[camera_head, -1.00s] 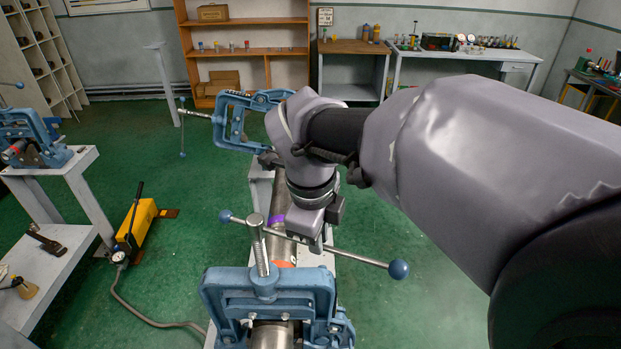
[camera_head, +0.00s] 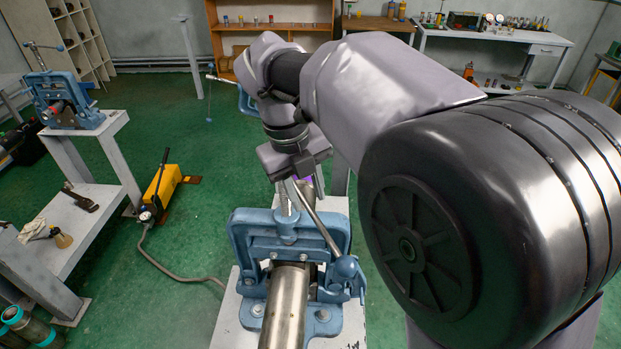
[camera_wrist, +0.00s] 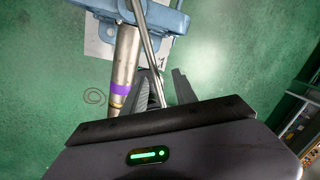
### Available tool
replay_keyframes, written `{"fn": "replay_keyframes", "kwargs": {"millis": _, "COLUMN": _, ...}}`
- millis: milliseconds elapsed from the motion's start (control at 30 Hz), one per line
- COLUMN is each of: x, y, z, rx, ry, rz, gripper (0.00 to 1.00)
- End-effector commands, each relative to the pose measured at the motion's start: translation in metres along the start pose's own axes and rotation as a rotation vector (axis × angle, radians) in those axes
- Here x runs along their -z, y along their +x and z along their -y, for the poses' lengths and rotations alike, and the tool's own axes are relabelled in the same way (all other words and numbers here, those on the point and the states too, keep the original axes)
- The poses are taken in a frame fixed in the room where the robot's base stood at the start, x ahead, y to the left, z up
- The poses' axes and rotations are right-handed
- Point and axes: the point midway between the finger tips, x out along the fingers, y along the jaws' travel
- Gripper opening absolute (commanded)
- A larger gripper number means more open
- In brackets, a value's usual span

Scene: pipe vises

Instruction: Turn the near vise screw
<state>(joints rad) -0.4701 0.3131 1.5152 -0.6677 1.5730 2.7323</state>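The near blue pipe vise (camera_head: 240,245) stands on a bench in the head view, with a steel pipe (camera_head: 283,312) through it. Its handle bar (camera_head: 326,236) slants from under my gripper toward the camera, ending in a blue ball (camera_head: 345,268). My gripper (camera_head: 298,185) is above and behind the vise, with its fingers partly hidden. In the wrist view the bar (camera_wrist: 149,48) runs between the two spread fingers of my gripper (camera_wrist: 164,78), nearer the left one. A gap shows on its right side. The screw is largely hidden behind the bar.
A far vise (camera_head: 246,100) is mostly hidden by my arm. Another vise (camera_head: 66,100) stands on a side bench at left. A yellow pump (camera_head: 160,187) with a hose lies on the floor. Shelves and workbenches line the back. Green floor is open left of the near vise.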

Motion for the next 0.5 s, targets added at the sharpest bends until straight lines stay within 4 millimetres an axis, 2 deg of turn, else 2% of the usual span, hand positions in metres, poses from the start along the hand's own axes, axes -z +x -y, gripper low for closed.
{"fn": "replay_keyframes", "kwargs": {"millis": 167, "x": 0.0, "y": -0.001, "z": 0.0, "rx": 0.0, "ry": -0.002, "rz": 0.001, "gripper": 0.34}}
{"fn": "replay_keyframes", "kwargs": {"millis": 267, "x": 0.0, "y": -0.01, "z": 0.0, "rx": 0.0, "ry": -0.002, "rz": 0.002, "gripper": 0.34}}
{"fn": "replay_keyframes", "kwargs": {"millis": 367, "x": -0.001, "y": -0.031, "z": 0.0, "rx": 0.0, "ry": -0.002, "rz": 0.004, "gripper": 0.34}}
{"fn": "replay_keyframes", "kwargs": {"millis": 500, "x": -0.001, "y": -0.07, "z": 0.001, "rx": -0.001, "ry": -0.002, "rz": 0.004, "gripper": 0.34}}
